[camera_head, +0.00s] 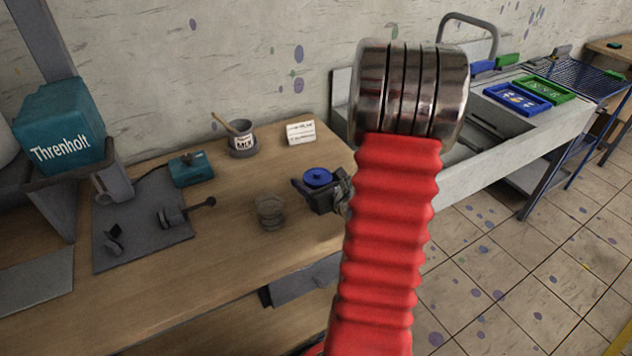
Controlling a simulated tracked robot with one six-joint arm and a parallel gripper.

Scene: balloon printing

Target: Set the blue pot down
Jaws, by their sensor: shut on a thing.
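The blue pot (318,177) shows as a round blue top with a small knob, near the right end of the wooden table (215,265). My gripper (316,192) is dark grey and is shut on the blue pot, its jaws around the pot's body and hiding most of it. I cannot tell whether the pot's bottom touches the table or hangs a little above it. My red arm and its metal joint fill the middle right of the view.
A tin with a stick (242,138), a white card (301,132) and a teal box (190,169) stand behind. A dark mat (135,245) holds metal tools. The table front is clear.

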